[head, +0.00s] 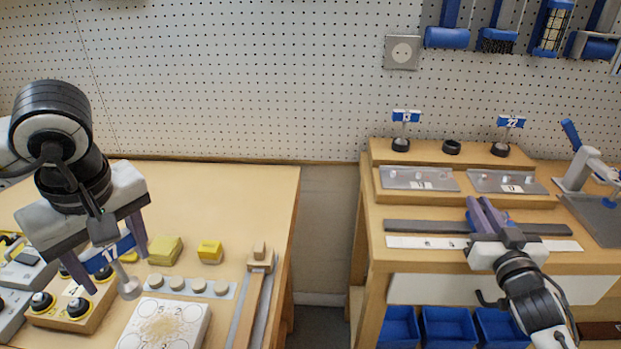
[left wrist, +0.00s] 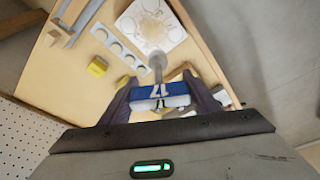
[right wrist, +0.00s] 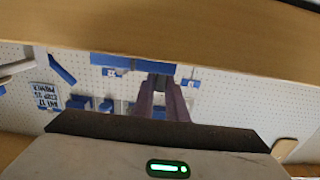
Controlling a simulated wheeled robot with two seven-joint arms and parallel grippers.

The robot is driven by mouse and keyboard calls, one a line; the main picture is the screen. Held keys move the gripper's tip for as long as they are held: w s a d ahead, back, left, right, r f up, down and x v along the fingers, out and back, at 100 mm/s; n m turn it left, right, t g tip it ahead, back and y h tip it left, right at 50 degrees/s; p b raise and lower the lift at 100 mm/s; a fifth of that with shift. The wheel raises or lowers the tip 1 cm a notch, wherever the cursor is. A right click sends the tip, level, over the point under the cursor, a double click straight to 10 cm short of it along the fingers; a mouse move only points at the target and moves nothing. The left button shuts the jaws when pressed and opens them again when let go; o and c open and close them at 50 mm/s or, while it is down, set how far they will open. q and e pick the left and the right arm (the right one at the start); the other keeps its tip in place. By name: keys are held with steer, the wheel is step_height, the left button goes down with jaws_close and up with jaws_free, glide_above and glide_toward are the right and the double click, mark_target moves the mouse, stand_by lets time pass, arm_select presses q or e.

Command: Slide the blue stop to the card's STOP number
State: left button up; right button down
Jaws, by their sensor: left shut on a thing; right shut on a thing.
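My right gripper (head: 480,209) is shut at the dark grey rail (head: 420,226) on the right bench, above a pale scale strip (head: 415,242). A small patch of the blue stop (head: 469,216) shows beside its purple fingers, which hide the rest. The scale reading at the stop is not legible. My left gripper (head: 106,252) is shut on a blue-and-white tag marked 17 (left wrist: 160,95), held above the left table with its grey stem (head: 128,284) below. A white card with inverted blue print (right wrist: 45,97) shows in the right wrist view; I cannot read it surely.
Behind the rail stand clear plates (head: 420,178) and small blue tags on a stepped wooden shelf (head: 450,204). Blue bins (head: 447,328) sit below the bench. A press (head: 585,165) stands at right. A gap separates the benches. Yellow blocks (head: 165,249) lie on the left table.

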arm_select(q)
steer(key=shift+w+d, duration=0.1)
arm_select(e)
steer(key=shift+d, duration=0.1)
steer(key=c, duration=1.8)
jaws_free()
steer(key=shift+o, duration=0.2)
arm_select(q)
steer(key=shift+f, duration=0.2)
arm_select(e)
steer(key=s, duration=1.2)
steer(key=shift+a, duration=0.45)
